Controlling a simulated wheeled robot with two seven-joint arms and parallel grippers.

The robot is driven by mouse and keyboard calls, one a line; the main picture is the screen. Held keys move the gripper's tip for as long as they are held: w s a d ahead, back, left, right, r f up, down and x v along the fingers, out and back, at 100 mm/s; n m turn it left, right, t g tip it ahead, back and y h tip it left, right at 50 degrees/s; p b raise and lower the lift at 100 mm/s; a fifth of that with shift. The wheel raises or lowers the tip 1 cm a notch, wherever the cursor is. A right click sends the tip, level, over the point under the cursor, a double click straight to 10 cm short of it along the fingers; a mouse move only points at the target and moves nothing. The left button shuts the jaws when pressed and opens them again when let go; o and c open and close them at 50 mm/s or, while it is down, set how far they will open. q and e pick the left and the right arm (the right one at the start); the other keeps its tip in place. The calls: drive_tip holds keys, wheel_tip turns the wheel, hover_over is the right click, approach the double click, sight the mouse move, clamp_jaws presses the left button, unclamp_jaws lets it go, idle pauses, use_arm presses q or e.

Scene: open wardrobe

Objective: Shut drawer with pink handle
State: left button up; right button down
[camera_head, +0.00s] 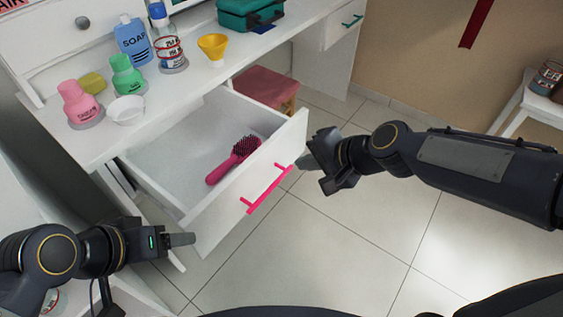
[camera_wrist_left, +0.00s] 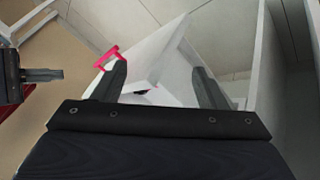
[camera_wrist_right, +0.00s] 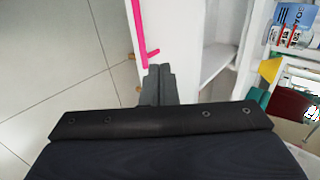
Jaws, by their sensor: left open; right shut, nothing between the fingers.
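The white drawer (camera_head: 228,205) is pulled open under the white table, with a pink brush (camera_head: 234,160) inside. Its pink handle (camera_head: 268,189) is on the front panel and also shows in the left wrist view (camera_wrist_left: 108,57) and the right wrist view (camera_wrist_right: 143,38). My right gripper (camera_head: 304,161) is shut and empty, close to the far end of the drawer front; I cannot tell if it touches. Its closed fingers show in the right wrist view (camera_wrist_right: 158,84). My left gripper (camera_head: 188,240) is open and empty near the drawer's near lower corner.
The tabletop (camera_head: 195,85) holds a pink bottle (camera_head: 78,103), a green bottle (camera_head: 127,75), a blue soap bottle (camera_head: 133,42), a white bowl (camera_head: 127,109) and a yellow cup (camera_head: 212,46). A pink-topped stool (camera_head: 265,87) stands behind the drawer. The tiled floor in front is clear.

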sight(268, 158)
drive_tip(key=w+a+f, duration=0.1)
drive_tip(key=w+a+f+b, duration=0.1)
drive_tip(key=a, duration=0.1)
drive_tip(key=w+a+f, duration=0.1)
drive_tip(key=a, duration=0.1)
drive_tip(key=shift+w+a+f, duration=0.15)
drive_tip(key=shift+w, duration=0.25)
drive_tip(key=shift+w+a, duration=0.3)
drive_tip(key=shift+a, duration=0.1)
use_arm(q)
wheel_tip(268, 158, down, 2)
drive_tip(key=shift+f, duration=0.1)
